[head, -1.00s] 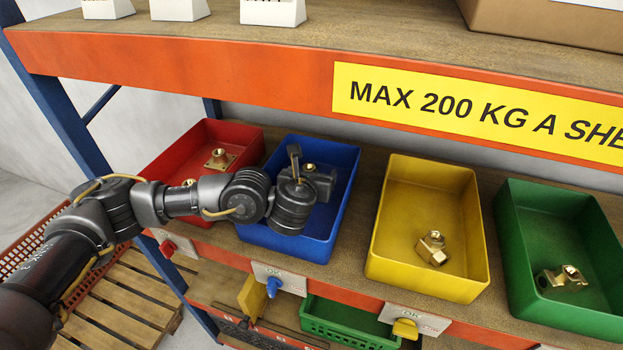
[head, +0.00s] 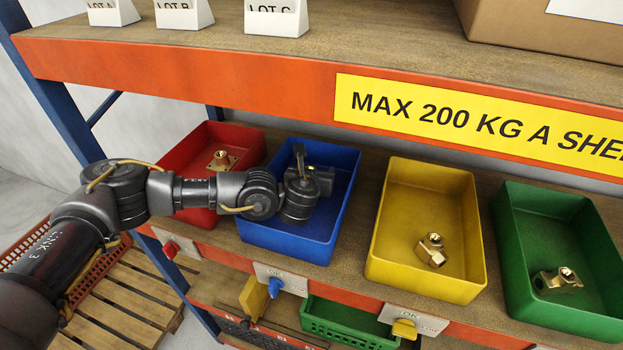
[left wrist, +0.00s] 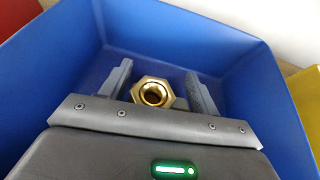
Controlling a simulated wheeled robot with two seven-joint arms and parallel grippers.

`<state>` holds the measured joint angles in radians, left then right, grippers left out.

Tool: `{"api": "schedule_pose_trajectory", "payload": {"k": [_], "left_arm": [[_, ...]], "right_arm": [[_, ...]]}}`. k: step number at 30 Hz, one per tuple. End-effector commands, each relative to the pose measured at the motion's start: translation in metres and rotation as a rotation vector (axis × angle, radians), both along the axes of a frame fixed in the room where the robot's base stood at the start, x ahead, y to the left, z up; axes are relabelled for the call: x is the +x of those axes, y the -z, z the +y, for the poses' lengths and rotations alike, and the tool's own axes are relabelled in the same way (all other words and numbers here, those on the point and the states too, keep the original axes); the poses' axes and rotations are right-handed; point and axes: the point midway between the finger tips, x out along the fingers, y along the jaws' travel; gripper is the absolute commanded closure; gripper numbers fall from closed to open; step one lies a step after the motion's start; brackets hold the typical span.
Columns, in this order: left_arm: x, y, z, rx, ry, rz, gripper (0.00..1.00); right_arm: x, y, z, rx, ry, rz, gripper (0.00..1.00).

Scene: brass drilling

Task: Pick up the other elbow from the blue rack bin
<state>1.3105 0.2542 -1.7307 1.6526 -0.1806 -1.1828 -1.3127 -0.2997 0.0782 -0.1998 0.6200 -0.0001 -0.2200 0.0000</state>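The blue rack bin (head: 344,220) stands on the shelf between the red and yellow bins. My left gripper (head: 322,182) is down inside it, toward its back half. In the left wrist view, a brass elbow (left wrist: 153,93) with a hex-nut end facing the camera lies between the two fingers of my left gripper (left wrist: 160,82). The fingers are open, with a gap on each side of the elbow, the wider one on the right. The elbow's lower part is hidden behind the gripper body. My right gripper is not in view.
The red bin (head: 178,160) holds a brass flanged part (head: 221,161). The yellow bin (head: 425,205) and green bin (head: 556,215) each hold brass fittings. The upper shelf's orange beam (head: 220,75) runs close above. The blue bin's walls (left wrist: 45,60) surround the fingers.

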Motion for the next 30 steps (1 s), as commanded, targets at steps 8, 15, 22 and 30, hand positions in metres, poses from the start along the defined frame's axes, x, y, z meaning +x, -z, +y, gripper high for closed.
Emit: {"api": "schedule_pose_trajectory", "payload": {"k": [8, 15, 22, 30], "left_arm": [[0.0, 0.0, 0.0, 0.0, 0.0, 0.0, 0.76], [0.0, -0.002, 0.0, -0.001, 0.0, -0.002, 0.89], [0.0, -0.004, 0.0, -0.003, -0.001, -0.001, 0.89], [0.0, -0.028, -0.001, -0.006, 0.001, -0.003, 0.89]], "right_arm": [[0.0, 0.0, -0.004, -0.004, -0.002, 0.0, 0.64], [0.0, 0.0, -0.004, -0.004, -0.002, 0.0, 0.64], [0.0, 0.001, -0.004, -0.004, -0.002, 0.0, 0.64], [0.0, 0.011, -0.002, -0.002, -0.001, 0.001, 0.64]]}}
